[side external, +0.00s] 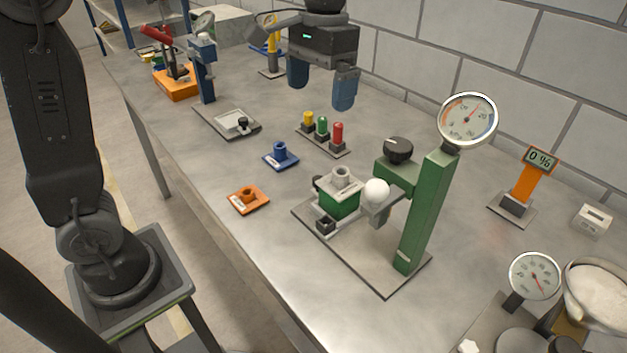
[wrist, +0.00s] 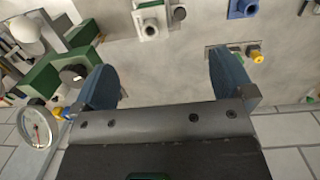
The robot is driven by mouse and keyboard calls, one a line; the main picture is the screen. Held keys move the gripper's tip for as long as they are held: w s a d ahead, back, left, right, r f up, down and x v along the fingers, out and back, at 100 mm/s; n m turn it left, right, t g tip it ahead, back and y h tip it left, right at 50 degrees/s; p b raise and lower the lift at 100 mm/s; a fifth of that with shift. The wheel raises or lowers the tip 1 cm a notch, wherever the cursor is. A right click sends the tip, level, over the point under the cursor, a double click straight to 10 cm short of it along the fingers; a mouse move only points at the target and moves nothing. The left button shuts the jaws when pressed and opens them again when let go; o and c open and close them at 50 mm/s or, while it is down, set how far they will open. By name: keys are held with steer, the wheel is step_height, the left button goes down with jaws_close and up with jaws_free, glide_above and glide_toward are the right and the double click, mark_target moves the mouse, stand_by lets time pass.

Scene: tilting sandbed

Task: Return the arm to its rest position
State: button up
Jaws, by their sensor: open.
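My gripper (side external: 321,95) hangs above the far middle of the bench, with its two blue fingers apart and nothing between them. In the wrist view the gripper (wrist: 165,80) shows the same wide gap. It is behind and above the row of yellow, green and red buttons (side external: 322,127), touching nothing. The green press stand (side external: 423,215) with its round gauge (side external: 467,120) stands nearer the side camera. A grey-topped green block (side external: 340,201) sits at its base.
A blue holder (side external: 281,156), an orange holder (side external: 248,199) and a grey plate device (side external: 232,122) lie on the bench. An orange display stand (side external: 524,184) stands near the wall (side external: 575,90). A pan of pale sand (side external: 600,292) is at the lower right. Open bench lies between them.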

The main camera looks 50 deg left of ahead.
steer(key=s+a+f+t, duration=0.2)
steer(key=s+f+t, duration=0.1)
steer(key=s, duration=0.5)
steer(key=s+a+f+t, duration=0.1)
steer(key=s+f+t, duration=0.1)
steer(key=s, duration=0.7)
steer(key=shift+a+f+t, duration=0.4)
steer(key=shift+t, duration=0.4)
